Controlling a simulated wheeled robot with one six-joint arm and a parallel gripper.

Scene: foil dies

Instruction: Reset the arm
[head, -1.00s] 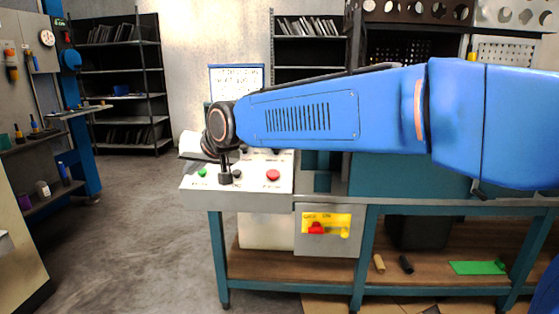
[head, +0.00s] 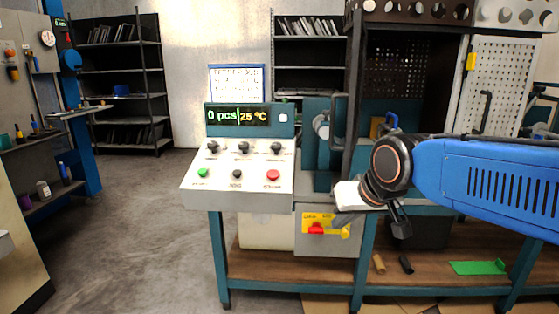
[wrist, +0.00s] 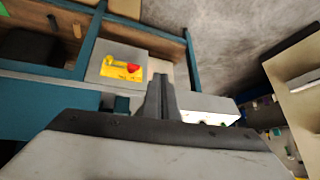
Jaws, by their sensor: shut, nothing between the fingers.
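My gripper (wrist: 160,92) shows in the wrist view with its dark fingers together and nothing between them. In the head view my arm reaches in from the right, and its end is in front of the bench, just right of the control panel (head: 238,190). The fingers are hard to make out there. The panel has a green, a black and a red button below several dark knobs. Its display (head: 245,117) reads 0 pcs and 25 °C. My arm touches nothing that I can see.
A yellow plate with a red switch (head: 317,228) is below the panel; it also shows in the wrist view (wrist: 122,68). A perforated door (head: 497,85) stands at the right. A green piece (head: 478,267) lies on the lower shelf. The floor at left is clear.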

